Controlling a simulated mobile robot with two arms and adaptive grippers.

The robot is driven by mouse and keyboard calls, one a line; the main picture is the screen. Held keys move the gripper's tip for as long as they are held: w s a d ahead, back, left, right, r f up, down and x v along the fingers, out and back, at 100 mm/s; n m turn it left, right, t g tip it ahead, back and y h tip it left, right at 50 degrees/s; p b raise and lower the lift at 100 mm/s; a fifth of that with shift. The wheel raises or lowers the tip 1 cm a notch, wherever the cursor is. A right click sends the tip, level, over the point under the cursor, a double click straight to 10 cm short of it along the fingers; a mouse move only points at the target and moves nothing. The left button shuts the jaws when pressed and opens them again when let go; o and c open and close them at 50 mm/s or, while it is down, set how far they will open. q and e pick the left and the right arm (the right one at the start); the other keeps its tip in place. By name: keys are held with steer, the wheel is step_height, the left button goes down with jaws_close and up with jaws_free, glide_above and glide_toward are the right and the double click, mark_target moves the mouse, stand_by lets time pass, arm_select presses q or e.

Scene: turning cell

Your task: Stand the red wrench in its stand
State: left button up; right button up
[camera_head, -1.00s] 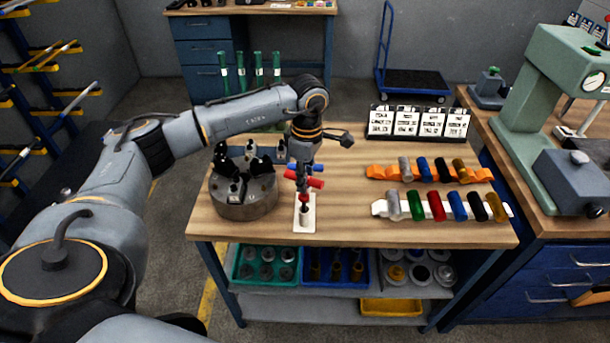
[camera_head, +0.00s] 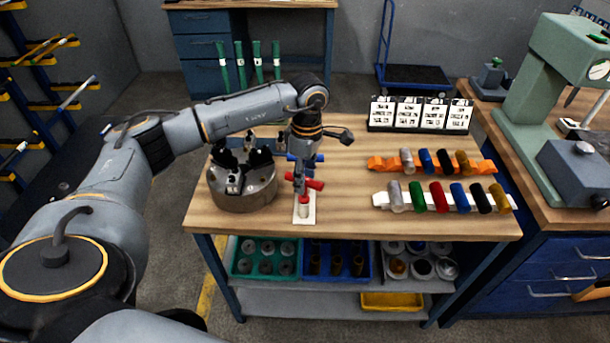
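The red wrench (camera_head: 313,185) is a T-shaped key with a red crossbar and a red lower collar. It is upright at the white stand (camera_head: 305,220) near the table's front edge. Its dark tip is out of sight, seemingly inside the stand's short post. My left gripper (camera_head: 300,183) comes down from above and appears shut on the wrench around its crossbar; the fingers are small and partly hidden. A blue-handled wrench (camera_head: 317,158) shows just behind the gripper. My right gripper is not in view.
A round grey chuck (camera_head: 243,198) with black jaws sits close left of the stand. An orange rack (camera_head: 380,165) and a white rack (camera_head: 382,201) with coloured cylinders stand at the right. A card display (camera_head: 418,114) is behind them. The tabletop between stand and racks is clear.

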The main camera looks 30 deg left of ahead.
arm_select(q)
step_height(320, 180, up, 12)
steer(key=shift+w, duration=0.35)
stand_by(1.0)
